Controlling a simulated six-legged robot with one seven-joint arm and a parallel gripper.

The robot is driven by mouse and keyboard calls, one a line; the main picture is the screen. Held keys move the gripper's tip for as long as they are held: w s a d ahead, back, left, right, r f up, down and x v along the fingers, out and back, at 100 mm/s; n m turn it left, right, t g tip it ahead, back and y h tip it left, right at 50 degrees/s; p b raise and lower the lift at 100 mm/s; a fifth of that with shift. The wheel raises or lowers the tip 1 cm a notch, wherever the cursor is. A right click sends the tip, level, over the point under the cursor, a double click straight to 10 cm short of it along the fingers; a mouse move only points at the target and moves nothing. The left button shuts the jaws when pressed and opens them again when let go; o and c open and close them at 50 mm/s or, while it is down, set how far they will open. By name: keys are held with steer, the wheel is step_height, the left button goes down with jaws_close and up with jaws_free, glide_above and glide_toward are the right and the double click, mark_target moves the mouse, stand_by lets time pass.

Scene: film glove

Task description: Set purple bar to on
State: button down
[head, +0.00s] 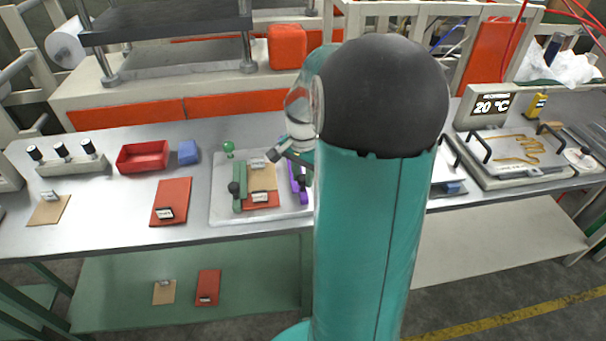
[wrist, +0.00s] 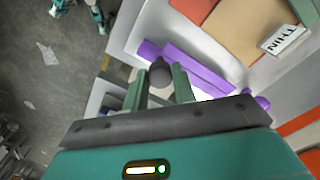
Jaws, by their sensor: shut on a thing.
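The purple bar (head: 294,178) lies along the right side of the white tray (head: 222,213) in the head view, partly behind my arm. In the wrist view the purple bar (wrist: 205,73) runs diagonally and has a dark round knob (wrist: 159,70). My gripper (wrist: 160,80) is shut on this knob, with one green finger on each side. My gripper (head: 290,157) also shows small in the head view, at the purple bar. A green bar (head: 240,178) with a dark knob lies on the tray's left side. The tray's right edge is hidden by my arm.
Tan and red sheets (head: 263,176) with small labels lie between the bars. A green knob (head: 229,147) stands at the tray's back. A red bin (head: 143,156), a blue block (head: 188,152) and a red sheet (head: 171,201) are to the left. A heater plate (head: 510,155) is at right.

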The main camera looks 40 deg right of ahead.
steer(key=w+a, duration=0.1)
steer(key=a, duration=0.1)
steer(key=w+a, duration=0.2)
steer(key=c, duration=1.1)
jaws_free()
steer(key=shift+s, duration=0.1)
step_height(320, 180, up, 14)
steer(key=shift+f, duration=0.1)
steer(key=shift+a, duration=0.15)
